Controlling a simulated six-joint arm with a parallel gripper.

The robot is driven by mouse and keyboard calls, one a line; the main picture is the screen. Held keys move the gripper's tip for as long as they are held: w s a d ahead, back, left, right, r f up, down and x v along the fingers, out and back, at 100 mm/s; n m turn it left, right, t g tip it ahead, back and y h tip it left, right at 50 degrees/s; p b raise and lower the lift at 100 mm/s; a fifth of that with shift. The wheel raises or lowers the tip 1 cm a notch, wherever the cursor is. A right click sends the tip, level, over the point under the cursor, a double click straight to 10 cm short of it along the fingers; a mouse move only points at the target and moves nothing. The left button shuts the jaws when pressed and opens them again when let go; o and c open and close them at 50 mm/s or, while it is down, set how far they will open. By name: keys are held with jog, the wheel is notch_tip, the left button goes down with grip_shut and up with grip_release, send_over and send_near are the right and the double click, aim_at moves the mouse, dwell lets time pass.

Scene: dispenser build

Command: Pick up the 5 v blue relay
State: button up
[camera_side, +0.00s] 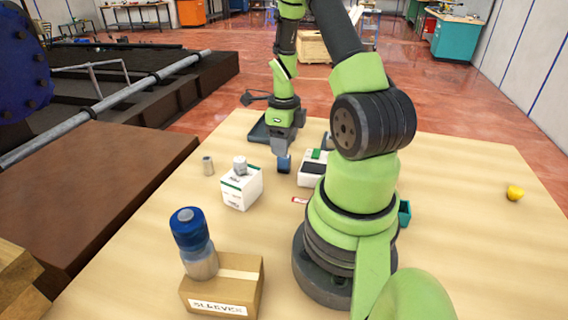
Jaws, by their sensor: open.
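A small dark blue block (284,165), which looks like the blue relay, is directly below my gripper (284,154). It appears close to or between the fingertips; I cannot tell if they touch it. Any marking on it is too small to read. My gripper points down, with its jaws open, over the far middle part of the table. What the block rests on is not clear from this side.
A white box (240,190) with a grey cylinder on top stands left of the gripper, a black-and-white device (309,174) right. A teal bin (404,213) sits right; beyond is mostly clear table.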

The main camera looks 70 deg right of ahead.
aim_at(284, 162)
jog(key=shift+d+f, duration=0.2)
jog(key=shift+f, duration=3.15)
jog(key=c, duration=1)
jog(key=shift+r, duration=0.1)
